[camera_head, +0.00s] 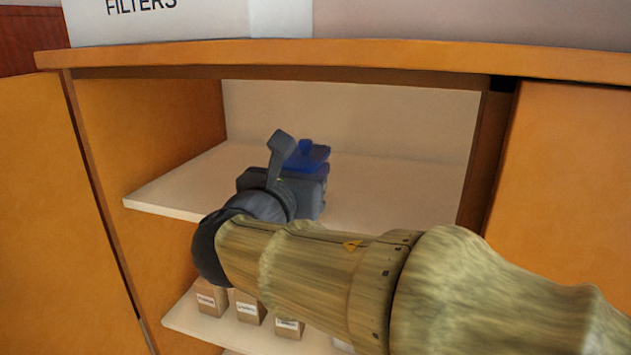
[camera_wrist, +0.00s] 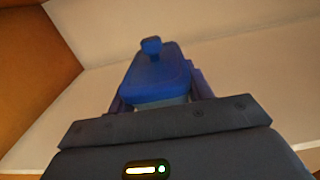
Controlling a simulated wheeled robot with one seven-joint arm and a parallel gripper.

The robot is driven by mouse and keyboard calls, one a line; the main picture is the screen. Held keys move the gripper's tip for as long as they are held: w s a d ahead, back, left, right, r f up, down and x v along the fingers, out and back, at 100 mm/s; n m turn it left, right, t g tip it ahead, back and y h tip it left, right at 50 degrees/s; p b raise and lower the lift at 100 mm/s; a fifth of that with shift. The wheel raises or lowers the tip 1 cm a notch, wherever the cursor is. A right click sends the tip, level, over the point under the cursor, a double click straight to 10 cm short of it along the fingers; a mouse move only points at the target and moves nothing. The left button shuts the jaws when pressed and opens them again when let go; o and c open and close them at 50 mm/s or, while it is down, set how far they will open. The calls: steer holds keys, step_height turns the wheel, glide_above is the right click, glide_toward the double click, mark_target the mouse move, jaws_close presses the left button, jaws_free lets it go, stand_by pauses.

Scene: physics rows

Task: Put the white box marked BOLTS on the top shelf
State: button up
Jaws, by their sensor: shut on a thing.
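My gripper (camera_head: 302,178) is over the upper shelf (camera_head: 165,184) inside the cabinet. It is shut on a blue-lidded container (camera_head: 306,155) with a small knob on its lid. In the wrist view the blue lid (camera_wrist: 155,78) sits between the fingers, with a narrow pale strip below it. The container's sides are mostly hidden by my gripper, and no label shows on it. I cannot tell whether it touches the shelf. I cannot read BOLTS on anything in view.
Small brown boxes with white labels (camera_head: 249,307) stand on the lower shelf (camera_head: 185,321), partly behind my arm. A white box marked FILTERS (camera_head: 170,25) stands on the cabinet top (camera_head: 400,55). Side walls frame the opening. The upper shelf is bare around my gripper.

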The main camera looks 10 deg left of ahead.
steer(key=shift+s+f+p, duration=0.1)
steer(key=shift+f+p, duration=0.4)
steer(key=shift+f, duration=0.8)
steer(key=o, duration=1.5)
steer(key=shift+c, duration=0.2)
steer(key=shift+s, duration=0.1)
steer(key=s+b, duration=0.5)
steer(key=s, duration=0.7)
steer(key=shift+a, duration=0.45)
